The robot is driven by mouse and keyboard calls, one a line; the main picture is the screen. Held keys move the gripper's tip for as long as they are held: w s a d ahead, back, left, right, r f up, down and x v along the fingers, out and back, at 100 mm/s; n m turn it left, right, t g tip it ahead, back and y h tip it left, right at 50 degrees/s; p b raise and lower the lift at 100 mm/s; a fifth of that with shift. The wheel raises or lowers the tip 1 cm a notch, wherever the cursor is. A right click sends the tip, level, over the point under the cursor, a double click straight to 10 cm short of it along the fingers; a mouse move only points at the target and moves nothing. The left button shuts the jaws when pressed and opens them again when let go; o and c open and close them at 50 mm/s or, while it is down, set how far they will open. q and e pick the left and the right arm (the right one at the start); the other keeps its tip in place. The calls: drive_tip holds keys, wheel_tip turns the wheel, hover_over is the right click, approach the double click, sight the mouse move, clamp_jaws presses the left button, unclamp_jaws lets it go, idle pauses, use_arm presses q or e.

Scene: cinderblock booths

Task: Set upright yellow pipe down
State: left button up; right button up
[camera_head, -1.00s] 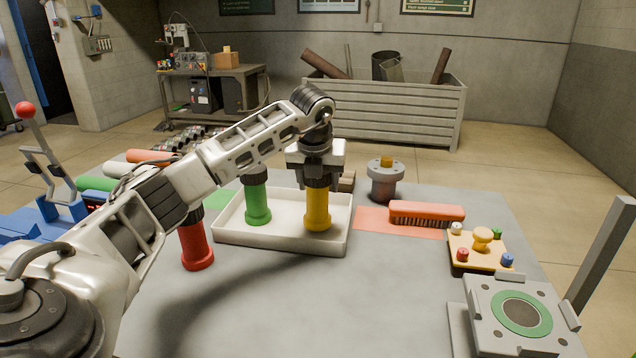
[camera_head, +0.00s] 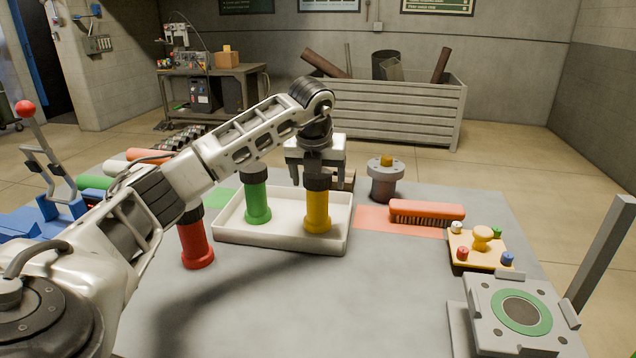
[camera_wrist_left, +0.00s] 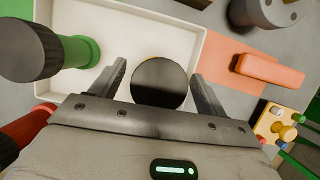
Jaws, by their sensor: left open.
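The yellow pipe (camera_head: 317,212) stands upright in the white tray (camera_head: 282,243), towards its right side. Its dark top (camera_wrist_left: 159,83) shows in the left wrist view between the two fingers. My left gripper (camera_head: 316,176) is open, just above and around the pipe's top, with a finger on each side and gaps visible in the wrist view. The green pipe (camera_head: 257,203) stands upright in the same tray to the left. My right gripper is not in view.
A red pipe (camera_head: 195,245) stands on the table left of the tray. An orange brush (camera_head: 427,210) and a grey flanged part (camera_head: 385,182) are to the right. A board with coloured knobs (camera_head: 480,247) and a grey fixture (camera_head: 520,312) stand further right. The table's front middle is clear.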

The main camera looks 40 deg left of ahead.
use_arm(q)
drive_tip(key=v, duration=1)
